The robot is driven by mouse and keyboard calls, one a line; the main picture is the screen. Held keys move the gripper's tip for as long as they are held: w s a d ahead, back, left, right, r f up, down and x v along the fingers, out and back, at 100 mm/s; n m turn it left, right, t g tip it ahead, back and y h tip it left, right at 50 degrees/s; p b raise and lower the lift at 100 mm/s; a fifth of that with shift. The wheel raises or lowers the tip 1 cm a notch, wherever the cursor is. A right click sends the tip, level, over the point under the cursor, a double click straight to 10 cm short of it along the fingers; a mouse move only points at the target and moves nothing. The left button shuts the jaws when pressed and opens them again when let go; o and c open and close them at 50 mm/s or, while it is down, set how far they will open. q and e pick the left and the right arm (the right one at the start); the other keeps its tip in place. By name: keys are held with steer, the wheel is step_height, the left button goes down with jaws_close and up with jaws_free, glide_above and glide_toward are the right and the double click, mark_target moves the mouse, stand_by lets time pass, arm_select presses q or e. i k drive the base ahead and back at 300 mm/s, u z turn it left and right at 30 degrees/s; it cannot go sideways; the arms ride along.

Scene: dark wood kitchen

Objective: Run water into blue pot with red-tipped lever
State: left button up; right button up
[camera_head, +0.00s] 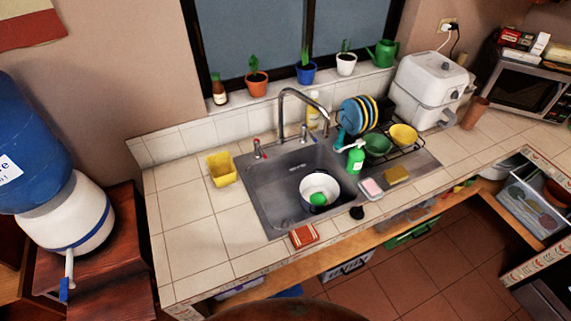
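A round pot (306,186) with a white inside and a dark outer edge stands in the metal sink (270,192). Its outer colour is hard to make out. A green round thing (317,199) lies in it. The tall curved faucet (282,112) stands at the back of the sink, its spout reaching over the basin. The red-tipped lever (257,146) is to the left of the faucet. Another small lever (304,131) is to its right. No water stream shows. Neither of my grippers is in view.
A yellow container (221,169) stands left of the sink. A green soap bottle (356,158), pink sponge (371,188) and dish rack with plates and bowls are on the right. A red-brown book-like item (303,236) lies at the front edge. The left counter is mostly free.

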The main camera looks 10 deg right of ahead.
mark_target(256, 141)
steer(key=k, duration=1.3)
steer(key=z, duration=0.7)
steer(key=i, duration=0.55)
steer(key=z, duration=0.55)
steer(key=i, duration=0.7)
steer(key=u, duration=0.85)
steer(key=i, duration=0.5)
steer(key=u, duration=0.6)
